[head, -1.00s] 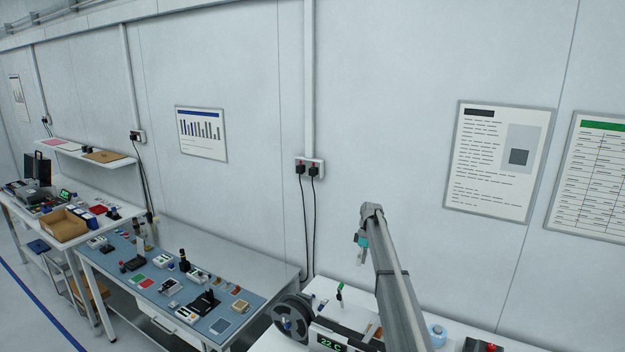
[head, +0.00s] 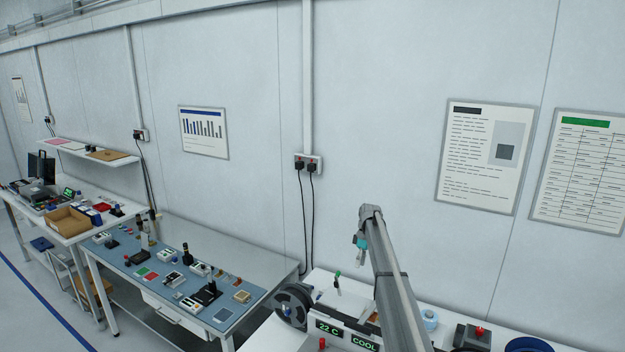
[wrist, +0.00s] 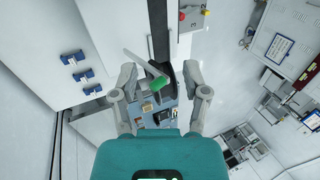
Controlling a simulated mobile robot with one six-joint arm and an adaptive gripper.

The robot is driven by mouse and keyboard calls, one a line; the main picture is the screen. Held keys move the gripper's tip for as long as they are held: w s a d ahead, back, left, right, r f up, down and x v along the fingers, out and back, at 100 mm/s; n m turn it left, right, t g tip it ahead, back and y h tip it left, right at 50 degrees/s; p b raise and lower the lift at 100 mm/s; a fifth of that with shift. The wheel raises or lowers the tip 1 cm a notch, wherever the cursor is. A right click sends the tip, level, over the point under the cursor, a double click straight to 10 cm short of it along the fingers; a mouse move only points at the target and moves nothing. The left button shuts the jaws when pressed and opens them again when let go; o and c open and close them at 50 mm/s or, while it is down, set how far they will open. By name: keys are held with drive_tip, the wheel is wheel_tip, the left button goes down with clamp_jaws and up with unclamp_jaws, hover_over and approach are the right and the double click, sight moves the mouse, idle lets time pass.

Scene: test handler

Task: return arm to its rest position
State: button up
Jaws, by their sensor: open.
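My arm rises from the lower right of the head view and bends over at the top. My gripper (head: 358,262) hangs there at its end, small and partly hidden behind the arm, in front of the wall and above the handler bench. In the wrist view the two grey fingers of my gripper (wrist: 160,75) are spread apart. A pale stick with a green end (wrist: 157,84) shows in the gap between them. I cannot tell how far beyond the fingers it is. No object is seen clamped in the fingers.
Below the arm stand a black reel (head: 293,306), a unit with green displays (head: 347,335) reading 22 C and COOL, and a box with a red button (head: 473,337). A blue-topped workbench (head: 222,316) with several small items lies left.

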drive_tip(key=s+a+f+m+t+h, duration=0.15)
drive_tip(key=s+m, duration=0.45)
drive_tip(key=s, duration=1.6)
drive_tip(key=s+d+m+t+h, duration=0.1)
drive_tip(key=s+m+t, duration=0.35)
drive_tip(key=s, duration=1.75)
drive_tip(key=s+f+m+g+b, duration=0.1)
drive_tip(key=s+f+g+b, duration=0.1)
drive_tip(key=f+b, duration=2.1)
drive_tip(key=shift+s, duration=0.55)
drive_tip(key=shift+a+r, duration=0.1)
drive_tip(key=shift+a, duration=0.15)
